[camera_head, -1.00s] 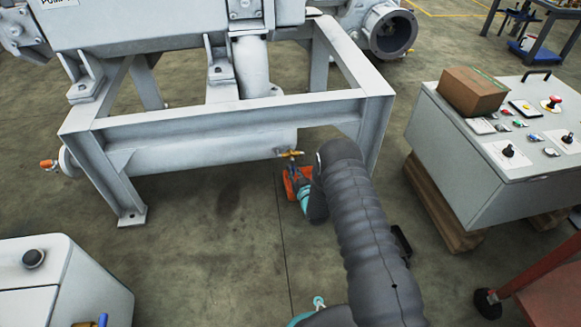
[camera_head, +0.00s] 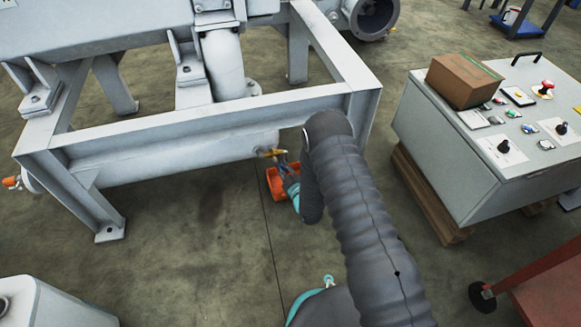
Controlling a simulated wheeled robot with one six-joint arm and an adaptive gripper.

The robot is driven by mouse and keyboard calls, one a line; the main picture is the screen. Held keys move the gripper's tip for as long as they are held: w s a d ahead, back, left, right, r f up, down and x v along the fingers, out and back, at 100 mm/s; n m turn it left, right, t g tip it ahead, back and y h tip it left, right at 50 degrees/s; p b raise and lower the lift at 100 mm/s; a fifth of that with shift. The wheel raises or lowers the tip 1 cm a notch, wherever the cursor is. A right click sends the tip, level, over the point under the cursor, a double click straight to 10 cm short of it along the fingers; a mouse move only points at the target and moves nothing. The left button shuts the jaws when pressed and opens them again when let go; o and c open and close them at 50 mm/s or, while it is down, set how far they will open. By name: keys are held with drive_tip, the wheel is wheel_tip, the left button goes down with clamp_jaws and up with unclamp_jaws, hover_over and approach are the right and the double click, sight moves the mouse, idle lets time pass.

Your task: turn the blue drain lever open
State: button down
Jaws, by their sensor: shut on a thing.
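A small brass-yellow drain fitting (camera_head: 268,152) sits at the right end of the grey horizontal tank (camera_head: 180,155), under the machine frame. My gripper (camera_head: 282,163) is small and far off, at this fitting, with its fingers pointing up and to the left. It is shut on a small bluish part there, which fits the blue drain lever. The lever's outline and angle are mostly hidden by my fingers and too small to tell. My dark arm covers the area right of the gripper.
An orange tray (camera_head: 275,184) lies on the floor below the fitting. The grey frame (camera_head: 200,120) stands above and around the tank. A control cabinet (camera_head: 470,150) with a cardboard box (camera_head: 464,80) stands at right. A red cart (camera_head: 545,290) is at lower right. Floor in front is clear.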

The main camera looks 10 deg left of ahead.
idle(0.3)
drive_tip(key=c, duration=1.2)
unclamp_jaws()
drive_tip(key=shift+o, duration=0.2)
drive_tip(key=v, duration=1.2)
